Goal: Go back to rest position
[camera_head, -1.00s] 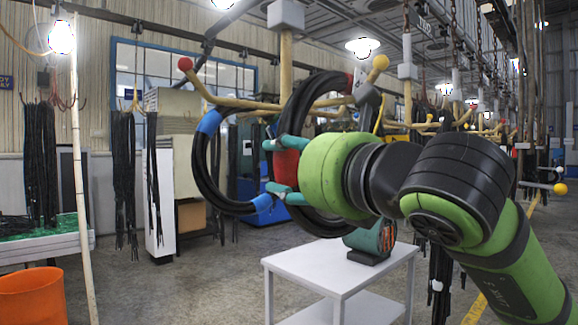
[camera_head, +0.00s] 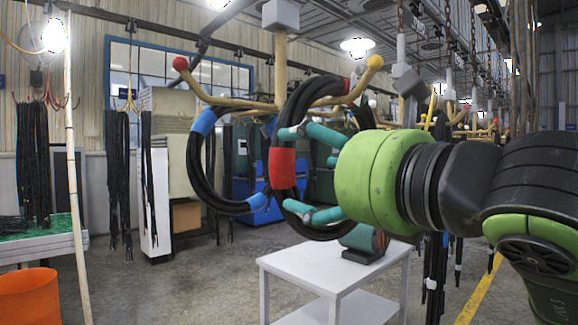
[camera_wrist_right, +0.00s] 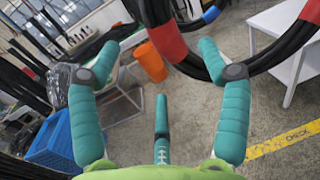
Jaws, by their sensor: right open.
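A thick black hose coil (camera_head: 299,105) with a red band (camera_head: 283,168) hangs from a yellow rack (camera_head: 232,103). A second black hose loop with blue bands (camera_head: 207,121) hangs on the left. My right gripper (camera_head: 297,171) has teal fingers and is open at the right side of the red-banded coil. Two fingertips overlap the hose in the head view; whether they touch it I cannot tell. My left gripper is out of view.
A white table (camera_head: 330,270) with a teal-and-orange device (camera_head: 364,242) stands below the gripper. An orange bin (camera_head: 30,298) and a thin pale pole (camera_head: 75,180) are at the left. Several black hoses hang around. Open floor lies between the bin and table.

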